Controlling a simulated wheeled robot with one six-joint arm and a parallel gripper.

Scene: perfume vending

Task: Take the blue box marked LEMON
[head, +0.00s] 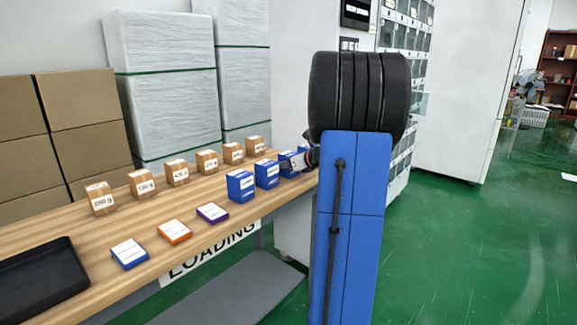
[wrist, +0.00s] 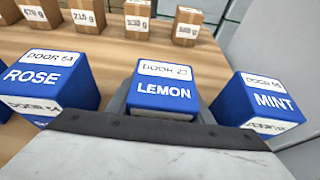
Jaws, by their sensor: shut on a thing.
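The blue box marked LEMON (wrist: 164,92) is in the middle of the wrist view, upright, with a white DOOR label on its top. My gripper (wrist: 162,108) has its grey fingers along both sides of this box and is shut on it. The box appears level with its neighbours; I cannot tell if it touches the table. In the head view my gripper (head: 304,160) is small at the right end of the blue row, and part of the row is hidden by my arm.
A blue ROSE box (wrist: 48,82) stands close on the left and a blue MINT box (wrist: 258,100) close on the right. Brown boxes (head: 177,172) line the back of the wooden table. Flat blue, orange (head: 174,232) and purple packs and a black tray (head: 40,283) lie at left.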

